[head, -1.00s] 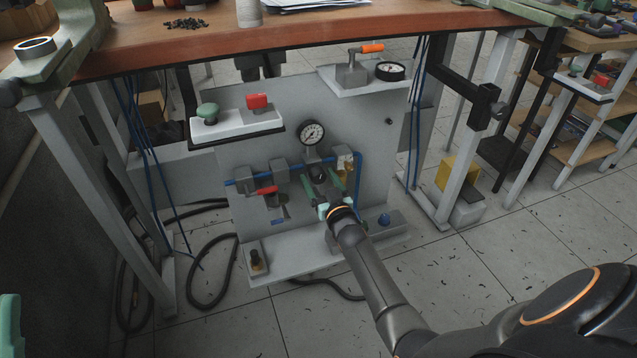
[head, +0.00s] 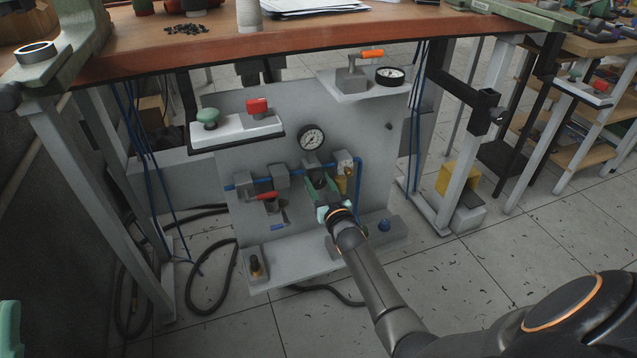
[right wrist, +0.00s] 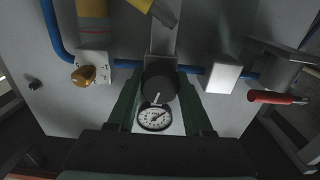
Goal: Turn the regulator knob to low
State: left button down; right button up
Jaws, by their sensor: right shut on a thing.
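The regulator knob (right wrist: 158,84) is dark and round with a white pointer line, seen in the right wrist view below a grey block. The line points down and slightly left in that view, toward the white pressure gauge (right wrist: 155,117). My right gripper (head: 320,183) is shut on the knob, one green finger on each side. In the head view the fingers hide most of the knob, and the gauge (head: 311,137) sits just above. A mint-green part at the lower left edge appears to be my left gripper (head: 8,326); its fingers are cut off.
A red-handled valve (head: 264,196) is left of the knob on the blue pipe. A brass fitting (right wrist: 84,75) is on its other side. A shelf with red and green buttons (head: 236,128) juts out at upper left. The wooden bench (head: 300,38) overhangs the panel.

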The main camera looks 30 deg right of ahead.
grip_shut()
jog(key=shift+n, duration=1.6)
jog(key=o, duration=1.1)
grip_release()
jog(key=shift+s+a+p, duration=0.1)
jog(key=shift+s+p, duration=0.2)
jog(key=shift+s, duration=0.3)
jog(key=p+v, duration=0.4)
jog(key=v, duration=0.7)
jog(key=shift+s, duration=0.15)
